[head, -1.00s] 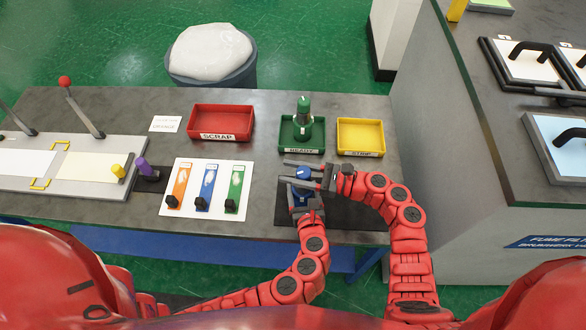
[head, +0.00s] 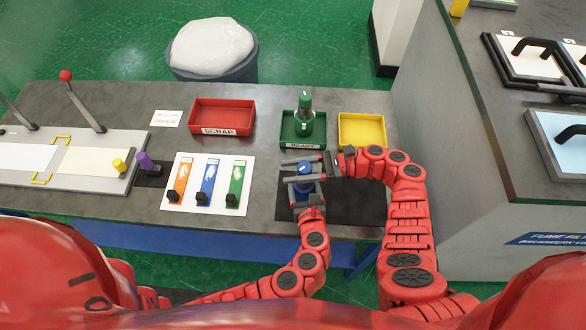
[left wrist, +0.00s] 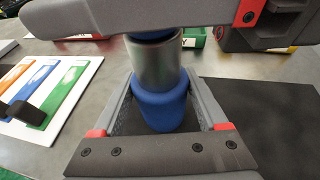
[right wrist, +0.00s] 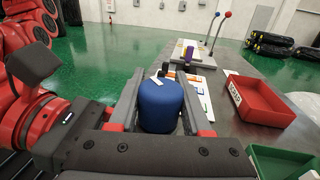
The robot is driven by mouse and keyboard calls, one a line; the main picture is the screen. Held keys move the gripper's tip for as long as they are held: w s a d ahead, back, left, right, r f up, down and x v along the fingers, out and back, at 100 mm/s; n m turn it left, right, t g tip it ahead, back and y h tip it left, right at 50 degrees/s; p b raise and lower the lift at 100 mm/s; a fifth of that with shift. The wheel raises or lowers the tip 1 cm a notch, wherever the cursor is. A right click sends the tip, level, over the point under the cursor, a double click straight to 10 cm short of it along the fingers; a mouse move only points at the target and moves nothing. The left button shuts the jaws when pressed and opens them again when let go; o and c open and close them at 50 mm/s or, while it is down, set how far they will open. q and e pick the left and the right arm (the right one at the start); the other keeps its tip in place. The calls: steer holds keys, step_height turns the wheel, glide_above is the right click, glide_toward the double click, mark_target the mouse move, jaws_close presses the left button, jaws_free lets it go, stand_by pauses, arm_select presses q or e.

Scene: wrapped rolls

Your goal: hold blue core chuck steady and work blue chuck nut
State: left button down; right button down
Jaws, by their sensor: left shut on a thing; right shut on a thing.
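The blue core chuck (left wrist: 160,108) stands upright on a dark mat (head: 350,203), its blue body below a silver metal section (left wrist: 152,62). My left gripper (head: 306,194) is shut around the blue body from the near side. The blue chuck nut (head: 304,168) is on top of the chuck; in the right wrist view the nut (right wrist: 160,106) fills the space between the fingers, with a white mark on its top. My right gripper (head: 303,170) is shut on the nut from the right. Its fingers cross above my left gripper and hide part of the nut.
Behind are a red SCRAP tray (head: 222,131), a green READY tray (head: 290,142) holding a green chuck (head: 305,118), and a yellow tray (head: 362,143). To the left, a white board (head: 172,203) carries orange, blue and green strips. A grey cabinet (head: 440,180) stands right.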

steer(key=shift+d+f, duration=0.1)
steer(key=shift+f, duration=0.1)
steer(key=shift+c, duration=1.7)
jaws_free()
steer(key=shift+r, duration=0.1)
steer(key=shift+r, duration=0.15)
step_height(320, 180, up, 10)
